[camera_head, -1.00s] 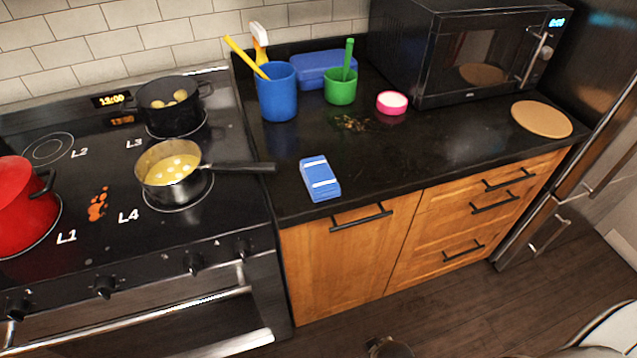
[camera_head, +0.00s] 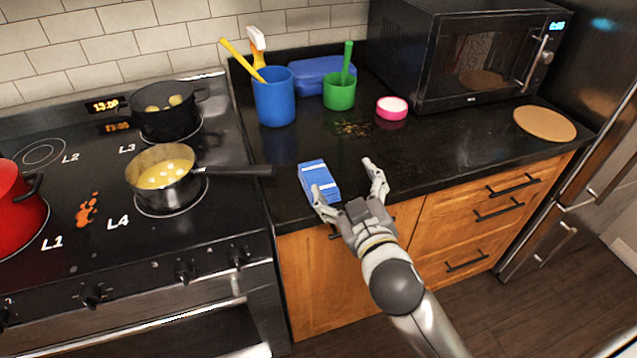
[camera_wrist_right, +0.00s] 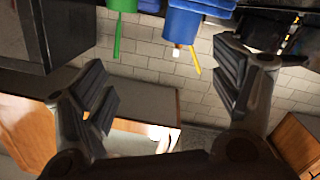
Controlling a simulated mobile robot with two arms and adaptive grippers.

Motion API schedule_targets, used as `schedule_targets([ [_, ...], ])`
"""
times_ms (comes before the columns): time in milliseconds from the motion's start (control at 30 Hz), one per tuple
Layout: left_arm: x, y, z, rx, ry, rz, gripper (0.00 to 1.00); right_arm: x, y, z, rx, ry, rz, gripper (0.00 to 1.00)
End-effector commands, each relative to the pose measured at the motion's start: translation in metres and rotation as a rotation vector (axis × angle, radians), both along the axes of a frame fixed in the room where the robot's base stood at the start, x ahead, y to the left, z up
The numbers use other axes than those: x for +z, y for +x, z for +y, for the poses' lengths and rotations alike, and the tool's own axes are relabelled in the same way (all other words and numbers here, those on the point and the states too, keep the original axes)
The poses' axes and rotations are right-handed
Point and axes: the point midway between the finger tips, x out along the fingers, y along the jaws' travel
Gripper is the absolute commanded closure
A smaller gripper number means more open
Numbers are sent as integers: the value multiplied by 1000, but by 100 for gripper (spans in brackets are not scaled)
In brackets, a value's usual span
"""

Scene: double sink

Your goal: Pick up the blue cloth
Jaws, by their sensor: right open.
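The blue cloth (camera_head: 314,176), folded and with white stripes, lies on the black countertop (camera_head: 440,150) near its front edge, right of the stove. My right gripper (camera_head: 345,177) is open at the counter's front edge, just right of the cloth. Its left finger overlaps the cloth's lower right corner in the head view; I cannot tell whether they touch. In the right wrist view the open fingers (camera_wrist_right: 168,90) have nothing between them. I cannot make out the cloth there. My left gripper is not in view.
A blue cup (camera_head: 275,97) with utensils, a green cup (camera_head: 339,92), a blue box (camera_head: 318,72) and a pink-rimmed dish (camera_head: 391,108) stand behind the cloth. A pot's handle (camera_head: 240,170) reaches toward the cloth from the left. The counter to the right is mostly clear.

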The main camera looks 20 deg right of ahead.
Motion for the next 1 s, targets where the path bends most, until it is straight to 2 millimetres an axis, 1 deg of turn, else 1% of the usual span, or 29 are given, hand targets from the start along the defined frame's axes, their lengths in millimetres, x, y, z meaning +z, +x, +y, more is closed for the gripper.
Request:
schedule_targets([
  [33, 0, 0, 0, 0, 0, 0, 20, 34, 12, 12, 42, -40, -128, 16],
  [67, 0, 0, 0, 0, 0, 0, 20, 54, 16, 20, 70, -66, -202, 16],
  [100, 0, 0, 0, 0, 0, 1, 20, 79, 19, 32, 112, -101, -300, 16],
  [167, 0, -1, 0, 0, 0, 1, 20, 113, 19, 53, 182, -159, -440, 16],
  [200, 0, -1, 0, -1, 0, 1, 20, 134, 17, 68, 231, -203, -529, 16],
  [267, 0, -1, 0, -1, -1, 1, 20, 161, 10, 93, 315, -272, -656, 16],
  [300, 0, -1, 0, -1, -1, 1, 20, 176, 3, 110, 372, -322, -734, 16],
  [367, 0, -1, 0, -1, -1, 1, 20, 192, -9, 136, 467, -403, -843, 16],
  [400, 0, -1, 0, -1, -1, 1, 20, 199, -17, 153, 531, -463, -908, 16],
  [433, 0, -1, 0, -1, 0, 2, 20, 203, -24, 166, 583, -507, -953, 16],
  [500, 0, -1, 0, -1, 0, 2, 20, 204, -39, 194, 707, -625, -1044, 16],
  [567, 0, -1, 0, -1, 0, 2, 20, 199, -51, 215, 816, -730, -1104, 16],
  [600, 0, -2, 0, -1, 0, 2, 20, 192, -58, 228, 891, -808, -1135, 16],
  [633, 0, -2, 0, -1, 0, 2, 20, 186, -62, 236, 946, -867, -1152, 16],
  [667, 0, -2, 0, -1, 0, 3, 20, 178, -65, 243, 1002, -927, -1164, 16],
  [700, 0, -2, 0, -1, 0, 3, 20, 166, -68, 250, 1078, -1012, -1171, 16],
  [733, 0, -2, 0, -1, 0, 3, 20, 156, -70, 254, 1133, -1077, -1169, 16],
  [800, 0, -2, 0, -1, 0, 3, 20, 131, -68, 259, 1260, -1233, -1143, 16],
  [867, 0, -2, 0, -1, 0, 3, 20, 108, -63, 256, 1363, -1371, -1094, 16],
  [900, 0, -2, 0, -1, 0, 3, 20, 93, -57, 251, 1427, -1464, -1047, 16],
  [967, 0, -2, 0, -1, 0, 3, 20, 73, -46, 238, 1515, -1604, -953, 16],
  [1000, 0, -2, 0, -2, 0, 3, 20, 60, -37, 226, 1568, -1694, -875, 16],
])
